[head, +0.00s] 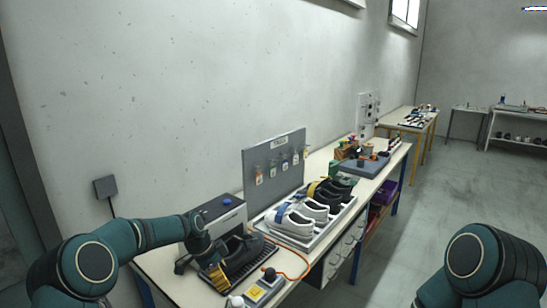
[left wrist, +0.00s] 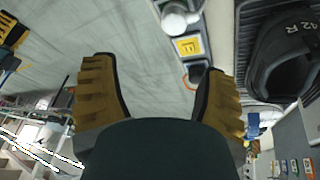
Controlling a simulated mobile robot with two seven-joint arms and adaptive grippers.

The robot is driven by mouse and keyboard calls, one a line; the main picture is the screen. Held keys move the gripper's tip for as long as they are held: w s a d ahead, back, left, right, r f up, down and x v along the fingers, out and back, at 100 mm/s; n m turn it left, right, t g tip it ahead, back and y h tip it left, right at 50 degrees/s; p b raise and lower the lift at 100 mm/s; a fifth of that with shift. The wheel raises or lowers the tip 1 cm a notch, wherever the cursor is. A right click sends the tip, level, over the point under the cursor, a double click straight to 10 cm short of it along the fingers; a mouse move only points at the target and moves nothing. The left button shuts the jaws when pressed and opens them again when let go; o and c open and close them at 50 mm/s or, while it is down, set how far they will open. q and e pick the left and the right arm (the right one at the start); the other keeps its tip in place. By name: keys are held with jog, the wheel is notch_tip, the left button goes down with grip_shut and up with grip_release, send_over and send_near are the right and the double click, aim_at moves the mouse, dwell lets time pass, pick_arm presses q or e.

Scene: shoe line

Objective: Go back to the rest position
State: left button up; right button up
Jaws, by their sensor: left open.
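My left gripper (head: 216,276) is over the near left end of the workbench, in front of a dark shoe (head: 240,250). In the left wrist view its two yellow ribbed fingers (left wrist: 158,66) are spread wide with nothing between them. The dark shoe (left wrist: 280,62), marked "42 R", lies in a black ribbed tray to the right of the fingers, apart from them. My right arm (head: 480,262) shows at the lower right of the head view, its gripper out of frame. A yellow and black piece (left wrist: 12,30) at the left wrist view's edge looks like part of my right gripper.
A grey box with a blue button (head: 227,203) stands behind the dark shoe. A control box with a yellow face (head: 262,289) and an orange cable are at the front edge. A tray (head: 283,238) of several shoes is farther right. The floor (head: 430,200) right of the bench is clear.

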pick_arm(q)
jog(key=s+d+f+n, duration=0.3)
jog(key=s+f, duration=0.2)
jog(key=f, duration=0.2)
jog(key=s+d+f+n+t, duration=0.1)
jog(key=s+f+n, duration=0.25)
jog(key=s, duration=0.45)
jog(key=s+f+n, duration=0.2)
jog(key=s+n, duration=0.3)
jog(key=s, duration=0.4)
jog(key=s+d+f+n+t, duration=0.1)
jog(key=s+f+n, duration=0.25)
jog(key=s, duration=0.45)
notch_tip(320, 180, down, 8)
jog(key=s+n+b, duration=0.1)
jog(key=b, duration=0.6)
jog(key=shift+s+r+y+b, duration=0.2)
jog(key=shift+s+y+b, duration=0.15)
jog(key=shift+s+y, duration=0.05)
